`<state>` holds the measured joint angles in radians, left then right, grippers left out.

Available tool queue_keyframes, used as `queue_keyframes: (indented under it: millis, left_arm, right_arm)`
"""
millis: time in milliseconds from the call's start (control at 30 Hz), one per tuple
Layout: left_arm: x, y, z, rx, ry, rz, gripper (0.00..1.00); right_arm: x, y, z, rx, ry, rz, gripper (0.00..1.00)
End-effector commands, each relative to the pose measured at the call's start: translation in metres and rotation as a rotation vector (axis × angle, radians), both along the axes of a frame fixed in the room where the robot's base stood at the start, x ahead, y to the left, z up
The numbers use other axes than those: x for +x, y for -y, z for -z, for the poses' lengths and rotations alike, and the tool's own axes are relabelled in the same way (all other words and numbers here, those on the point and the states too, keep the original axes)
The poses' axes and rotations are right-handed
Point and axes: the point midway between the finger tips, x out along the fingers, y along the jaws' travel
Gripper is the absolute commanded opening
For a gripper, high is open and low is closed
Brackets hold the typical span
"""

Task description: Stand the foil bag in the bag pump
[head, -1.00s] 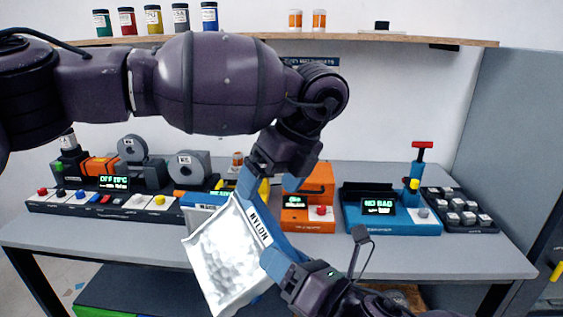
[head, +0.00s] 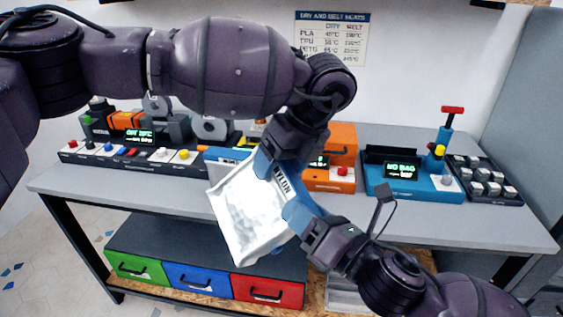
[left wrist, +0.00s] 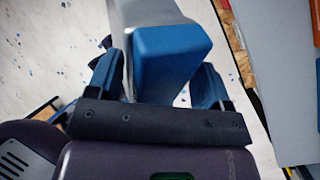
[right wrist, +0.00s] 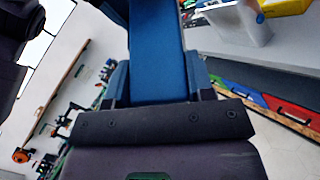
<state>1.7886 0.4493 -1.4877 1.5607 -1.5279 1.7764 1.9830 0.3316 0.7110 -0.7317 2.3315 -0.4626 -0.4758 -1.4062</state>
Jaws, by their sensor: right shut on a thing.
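The foil bag (head: 248,212) is a silvery white pouch with a NYLON label band along its upper right edge. It hangs tilted in front of the bench in the head view. My right gripper (head: 296,211) is shut on the bag's label edge. My left gripper (head: 277,168) is at the upper end of that edge, its fingers apart; whether they touch the bag is hidden. Its spread fingers also show in the left wrist view (left wrist: 160,82). The bag pump (head: 410,190) is the blue machine right of centre, with a NO BAG display and a red T-handle.
An orange machine (head: 342,140) stands left of the pump and a black tray of grey cubes (head: 485,180) right of it. The grey bench front (head: 450,228) is clear below the pump. Green, blue and red drawers (head: 197,280) sit on the lower shelf.

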Motion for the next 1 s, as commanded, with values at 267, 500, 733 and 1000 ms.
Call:
queue_keyframes:
  millis: [267, 500, 733, 1000]
  left_arm:
    - [0.0, 0.001, 0.0, -0.003, 0.001, 0.002, 0.28]
    - [0.0, 0.002, -0.001, -0.005, 0.003, 0.001, 0.0]
    - [0.0, 0.001, -0.001, -0.005, 0.003, 0.001, 0.0]
    - [0.0, 0.001, -0.001, -0.003, 0.003, 0.0, 0.0]
  right_arm:
    - [-0.002, -0.002, -0.002, 0.004, 0.005, -0.008, 0.23]
    - [-0.002, -0.002, -0.002, 0.005, 0.003, -0.008, 0.79]
    - [-0.002, -0.001, -0.001, 0.004, 0.001, -0.007, 0.79]
    - [-0.021, 0.016, 0.004, 0.001, -0.001, -0.005, 0.79]
